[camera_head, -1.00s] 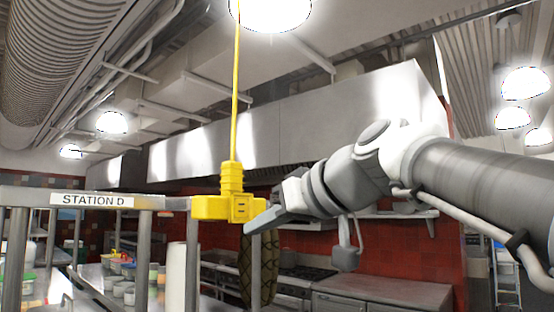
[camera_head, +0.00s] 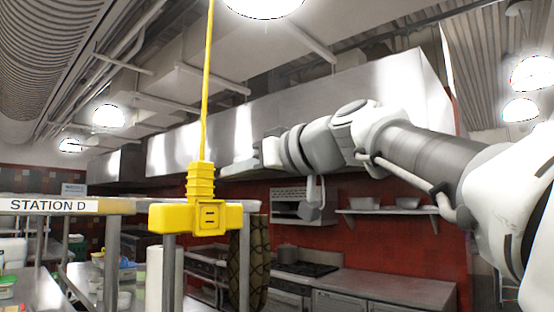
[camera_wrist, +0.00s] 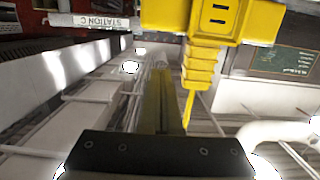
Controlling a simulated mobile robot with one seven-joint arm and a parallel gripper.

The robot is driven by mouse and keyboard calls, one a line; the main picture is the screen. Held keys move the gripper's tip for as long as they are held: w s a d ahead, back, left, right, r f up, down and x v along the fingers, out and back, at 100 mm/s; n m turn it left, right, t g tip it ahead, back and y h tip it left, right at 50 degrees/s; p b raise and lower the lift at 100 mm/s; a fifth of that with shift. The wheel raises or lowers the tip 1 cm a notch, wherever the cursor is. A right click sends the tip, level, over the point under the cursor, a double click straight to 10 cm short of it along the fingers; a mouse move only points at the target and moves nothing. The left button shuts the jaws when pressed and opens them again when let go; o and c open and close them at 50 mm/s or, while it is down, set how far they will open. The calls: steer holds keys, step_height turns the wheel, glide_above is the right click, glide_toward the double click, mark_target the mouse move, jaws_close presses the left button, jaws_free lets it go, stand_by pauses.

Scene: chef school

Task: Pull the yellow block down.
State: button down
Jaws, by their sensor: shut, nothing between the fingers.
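The yellow block (camera_head: 190,218) hangs on a taut yellow cord (camera_head: 206,90) in the head view, with a ribbed neck above a wide body with slots. In the wrist view the block (camera_wrist: 215,22) fills the top middle, its neck and cord running down the picture. My gripper (camera_head: 224,173) is shut and empty. In the head view its tip shows just right of the block's neck, above the body's right end. My fingers (camera_wrist: 162,75) also show in the wrist view, left of the neck. I cannot tell whether they touch the block.
A metal rack with a Station D sign (camera_head: 48,206) stands at the left, its top rail passing behind the block. A patterned dark column (camera_head: 255,262) is below right. A stove (camera_head: 305,269), red tiled wall and range hood (camera_head: 330,110) lie behind. The space above the block holds only the cord.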

steer(key=w+a+f, duration=0.1)
steer(key=w+a+f+b, duration=0.1)
steer(key=f, duration=0.1)
steer(key=shift+w+a+f, duration=0.1)
steer(key=shift+w+a, duration=0.15)
steer(key=shift+a, duration=0.15)
step_height(320, 180, down, 14)
steer(key=b, duration=1.5)
steer(key=shift+f, duration=0.1)
step_height(320, 180, down, 5)
steer(key=b, duration=0.5)
steer(key=shift+r+p, duration=2.3)
steer(key=shift+r, duration=0.95)
steer(key=r+b+v, duration=0.1)
steer(key=b+v, duration=0.1)
steer(key=v, duration=0.6)
